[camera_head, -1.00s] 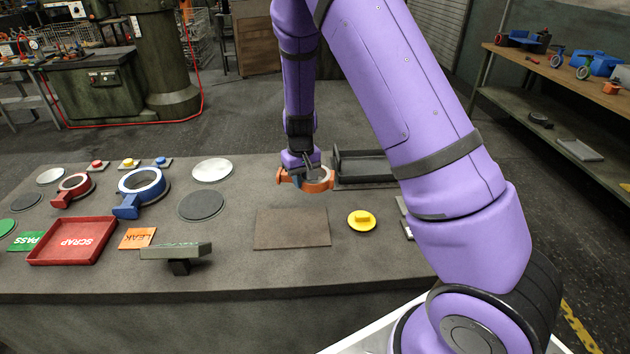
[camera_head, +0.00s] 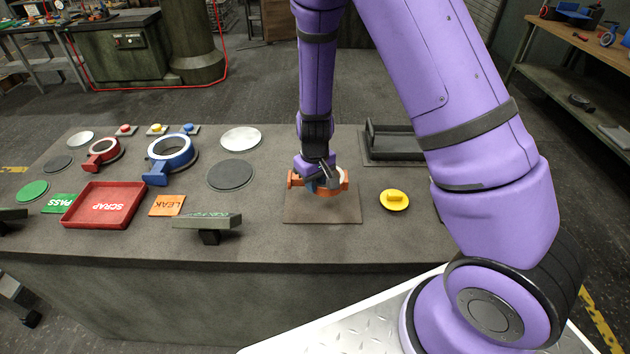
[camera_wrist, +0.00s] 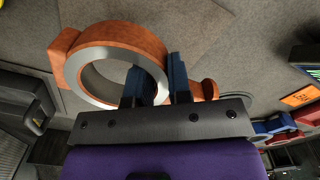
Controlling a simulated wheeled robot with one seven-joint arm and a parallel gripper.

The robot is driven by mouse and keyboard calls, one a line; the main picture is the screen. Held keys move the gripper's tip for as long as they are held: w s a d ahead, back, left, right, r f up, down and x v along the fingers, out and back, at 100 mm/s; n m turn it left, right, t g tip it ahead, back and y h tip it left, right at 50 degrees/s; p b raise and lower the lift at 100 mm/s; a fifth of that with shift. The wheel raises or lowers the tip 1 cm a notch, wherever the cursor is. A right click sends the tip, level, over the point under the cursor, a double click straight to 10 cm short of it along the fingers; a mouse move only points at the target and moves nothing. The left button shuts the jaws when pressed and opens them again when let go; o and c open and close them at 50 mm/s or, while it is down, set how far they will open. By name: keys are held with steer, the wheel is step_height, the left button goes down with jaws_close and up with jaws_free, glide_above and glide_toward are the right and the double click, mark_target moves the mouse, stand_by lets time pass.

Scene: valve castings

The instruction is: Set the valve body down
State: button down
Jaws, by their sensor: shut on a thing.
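The orange valve body (camera_head: 334,190), a ring with a stub on its side, is over the rear half of the brown square mat (camera_head: 322,215) in the head view. My gripper (camera_head: 318,184) is shut on the ring's wall from above. In the wrist view the valve body (camera_wrist: 88,38) shows its grey machined face and open bore, with the fingers (camera_wrist: 158,82) on either side of its wall. The ring looks about level. I cannot tell whether it touches the mat or hangs just above it.
A yellow knobbed disc (camera_head: 394,201) lies right of the mat, and a black tray (camera_head: 397,157) behind it.

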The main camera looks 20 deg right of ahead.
mark_target(315, 208)
steer(key=shift+f, duration=3.15)
steer(key=shift+f, duration=0.25)
steer(key=c, duration=1)
jaws_free()
step_height(315, 208, up, 11)
steer(key=shift+f, duration=0.1)
